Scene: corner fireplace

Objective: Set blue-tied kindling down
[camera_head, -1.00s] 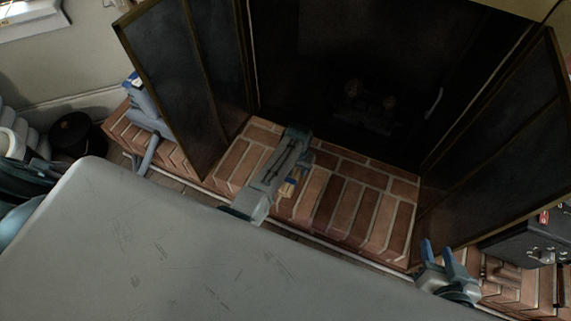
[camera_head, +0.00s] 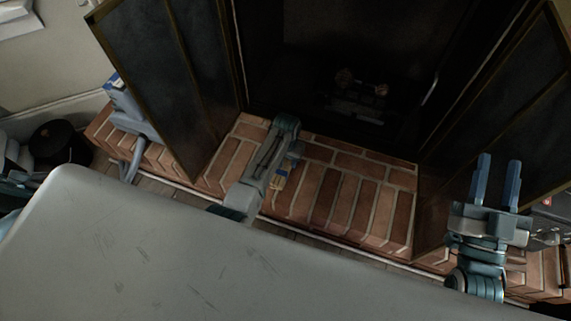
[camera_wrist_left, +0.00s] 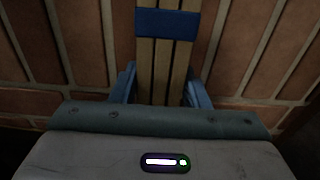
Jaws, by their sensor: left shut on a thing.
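The blue-tied kindling (camera_head: 279,181) is a small bundle of pale sticks, partly hidden by my left arm in the head view. In the left wrist view the kindling (camera_wrist_left: 163,60) shows its sticks and wide blue band, with bricks behind it. My left gripper (camera_wrist_left: 161,82) is shut on the bundle, a blue finger on each side. The bundle is over the brick hearth (camera_head: 345,205); I cannot tell whether it touches the bricks. My right gripper (camera_head: 497,180) is open and empty at the right, in front of the right fireplace door.
Dark fireplace doors stand open at left (camera_head: 165,75) and right (camera_head: 490,120). Grates or logs (camera_head: 360,90) show dimly inside the firebox. A dark round container (camera_head: 60,143) stands at far left. A dark case (camera_head: 553,212) sits at far right. The hearth right of the kindling is clear.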

